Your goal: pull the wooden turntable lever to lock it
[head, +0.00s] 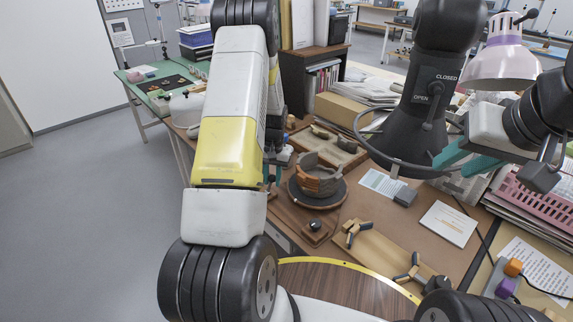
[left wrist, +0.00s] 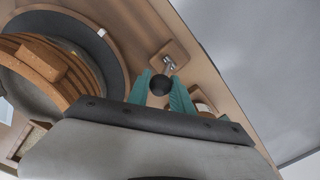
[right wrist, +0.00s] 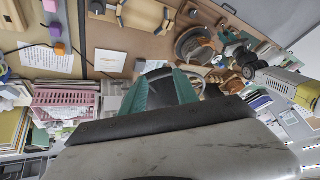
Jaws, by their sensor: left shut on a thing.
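The turntable lever shows in the left wrist view as a black ball knob (left wrist: 160,85) on a short metal rod, rising from a square wooden plate (left wrist: 172,54). My left gripper (left wrist: 160,80) is shut on the knob, one teal finger on each side. In the head view my left arm hides most of this gripper (head: 278,165). The round turntable (head: 334,203) carries a partly built terracotta and grey pot (head: 318,178); both also show in the left wrist view. My right gripper (head: 468,160) is open, near the rim of a black hood; I see nothing gripped in it.
The black hood (head: 408,140) hangs over the table's right half. A small wooden block with a black knob (head: 314,227) sits in front of the turntable. A sherd tray (head: 340,146) lies behind it. White cards, a pink basket (head: 545,205) and a lamp (head: 503,65) are at right.

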